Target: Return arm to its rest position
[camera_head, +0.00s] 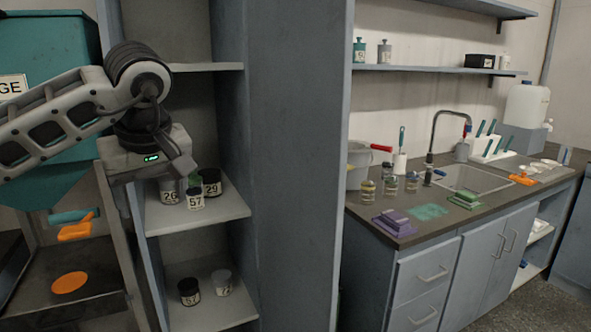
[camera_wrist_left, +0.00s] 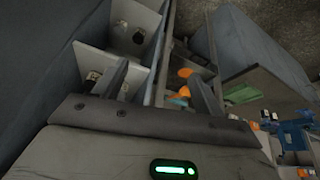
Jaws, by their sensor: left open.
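My left arm comes in from the left in the head view, raised in front of the shelf cabinet. My left gripper (camera_head: 152,162) is in front of the cabinet's left side, at about the height of the middle shelf (camera_head: 205,211). Its fingers are largely hidden there. In the left wrist view the gripper (camera_wrist_left: 158,74) shows two fingers spread apart with nothing between them. Jars on the shelf, labelled 26 (camera_head: 169,191), 57 (camera_head: 195,199) and 29 (camera_head: 210,183), stand close to the right of the gripper. My right gripper is in neither view.
Two jars (camera_head: 189,291) stand on the lower shelf. A teal hopper (camera_head: 60,55) is at the left, above a frame with orange parts (camera_head: 75,232). The cabinet's side wall (camera_head: 293,150) separates it from the sink counter (camera_head: 405,238) at the right.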

